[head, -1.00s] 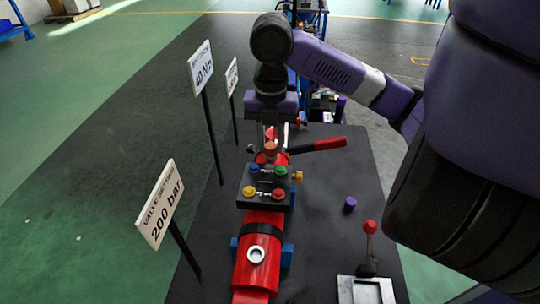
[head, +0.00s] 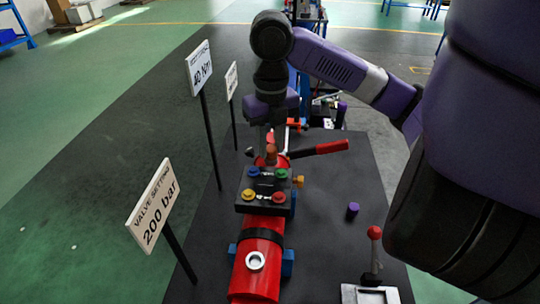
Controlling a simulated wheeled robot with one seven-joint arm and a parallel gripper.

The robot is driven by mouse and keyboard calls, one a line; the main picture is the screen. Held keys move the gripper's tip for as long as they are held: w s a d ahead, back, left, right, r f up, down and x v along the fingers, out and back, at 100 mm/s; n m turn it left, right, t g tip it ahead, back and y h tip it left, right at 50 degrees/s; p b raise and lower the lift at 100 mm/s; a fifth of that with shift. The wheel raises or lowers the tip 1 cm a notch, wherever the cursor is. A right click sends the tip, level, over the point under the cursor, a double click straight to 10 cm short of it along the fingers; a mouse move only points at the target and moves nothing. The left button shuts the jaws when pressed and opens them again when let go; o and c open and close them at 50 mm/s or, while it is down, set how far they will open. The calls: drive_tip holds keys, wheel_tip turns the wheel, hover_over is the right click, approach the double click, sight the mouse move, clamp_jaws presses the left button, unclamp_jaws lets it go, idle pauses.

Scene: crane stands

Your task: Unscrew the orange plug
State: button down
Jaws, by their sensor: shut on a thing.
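The orange plug (head: 271,152) stands upright at the far side of the black block (head: 262,206), just behind its blue and green caps. My gripper (head: 271,143) points down from above and is shut on the orange plug. The fingers hide part of the plug's upper end. I cannot tell how far its thread is engaged. The black block sits on a red cylinder (head: 257,282).
A red lever (head: 320,148) sticks out right of the plug. A smaller orange knob (head: 298,181) is on the block's right side. Signs on posts, including the 200 bar sign (head: 153,206), stand left. A purple cap (head: 352,209) and red-knobbed lever (head: 374,233) are on the right.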

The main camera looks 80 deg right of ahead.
drive_tip(key=n+b, duration=0.2)
drive_tip(key=n, duration=0.1)
drive_tip(key=shift+f, duration=0.15)
drive_tip(key=shift+r+n, duration=0.2)
drive_tip(key=shift+n, duration=0.9)
drive_tip(key=n+b, duration=0.1)
drive_tip(key=n, duration=0.1)
drive_tip(key=shift+f+n+b, duration=0.15)
drive_tip(key=shift+n+b, duration=0.15)
drive_tip(key=shift+n, duration=1.2)
drive_tip(key=c, duration=1)
unclamp_jaws()
drive_tip(key=shift+c, duration=0.2)
